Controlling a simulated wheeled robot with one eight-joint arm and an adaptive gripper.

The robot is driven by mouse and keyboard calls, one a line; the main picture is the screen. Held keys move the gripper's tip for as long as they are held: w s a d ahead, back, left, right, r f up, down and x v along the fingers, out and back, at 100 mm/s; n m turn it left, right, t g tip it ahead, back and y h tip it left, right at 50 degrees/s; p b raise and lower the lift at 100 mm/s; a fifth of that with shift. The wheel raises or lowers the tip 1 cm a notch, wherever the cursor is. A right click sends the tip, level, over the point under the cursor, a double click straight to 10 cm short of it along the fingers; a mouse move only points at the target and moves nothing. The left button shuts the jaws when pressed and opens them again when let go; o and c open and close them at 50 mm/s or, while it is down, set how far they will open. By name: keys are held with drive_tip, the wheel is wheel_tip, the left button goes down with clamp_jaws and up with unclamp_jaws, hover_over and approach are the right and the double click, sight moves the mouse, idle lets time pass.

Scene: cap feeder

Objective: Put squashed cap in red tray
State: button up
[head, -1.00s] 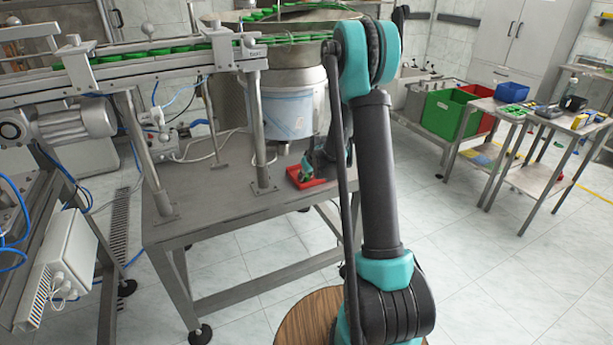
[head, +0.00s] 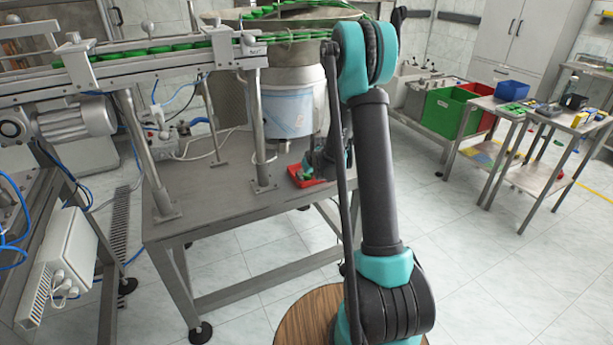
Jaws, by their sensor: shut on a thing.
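The red tray (head: 297,180) lies on the steel table near its right edge, below the feeder bowl. My gripper (head: 306,172) is at the tray, low over it, and partly hidden behind my own arm. A small green patch shows at the fingertips, likely the squashed cap (head: 307,170). It is too small to make out its shape or whether it touches the tray floor. My gripper is shut on it.
The steel table (head: 215,215) has bare room left of the tray. A metal post (head: 257,130) and the feeder bowl (head: 290,105) stand close by. Green caps (head: 160,49) line the conveyor above. Green (head: 443,112) and red bins stand at right.

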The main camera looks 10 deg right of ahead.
drive_tip(key=shift+r, duration=0.25)
drive_tip(key=v, duration=1.3)
drive_tip(key=s+d+f+m+g, duration=0.1)
drive_tip(key=s+m, duration=0.1)
drive_tip(key=s, duration=1.4)
drive_tip(key=s+d+f+m+g+h, duration=0.1)
drive_tip(key=s+d+m, duration=0.1)
drive_tip(key=s, duration=1.4)
drive_tip(key=shift+s+f+m+h, duration=0.2)
drive_tip(key=shift+f+m+h, duration=0.1)
drive_tip(key=shift+f, duration=0.1)
